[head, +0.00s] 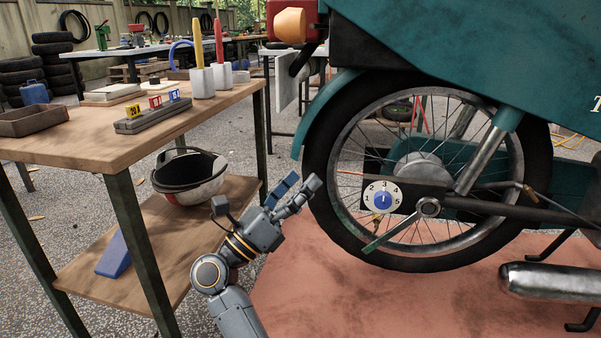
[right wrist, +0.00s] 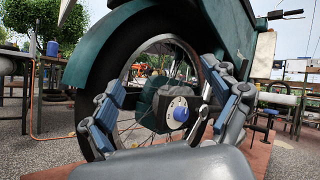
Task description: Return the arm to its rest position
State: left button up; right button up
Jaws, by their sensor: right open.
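My right gripper (head: 301,186) is open and empty, in the air between the wooden workbench and the rear wheel of the green motor vehicle. In the right wrist view its fingers (right wrist: 170,85) stand spread apart, with the wheel hub seen between them. A white numbered dial (head: 381,197) with a blue knob is at the wheel hub, to the right of the gripper and apart from it. The blue knob also shows in the right wrist view (right wrist: 180,113). My left gripper is not in view.
The workbench (head: 85,140) stands on the left, with a helmet (head: 200,185) and blue wedge (head: 113,255) on its lower shelf. The wheel (head: 345,240) and green body (head: 480,45) are close on the right. A reddish mat (head: 330,300) lies below.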

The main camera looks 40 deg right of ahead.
jog(key=shift+s+a+r+h, duration=0.2)
jog(key=shift+s+r+h, duration=0.1)
jog(key=shift+s, duration=0.1)
dwell(0.3)
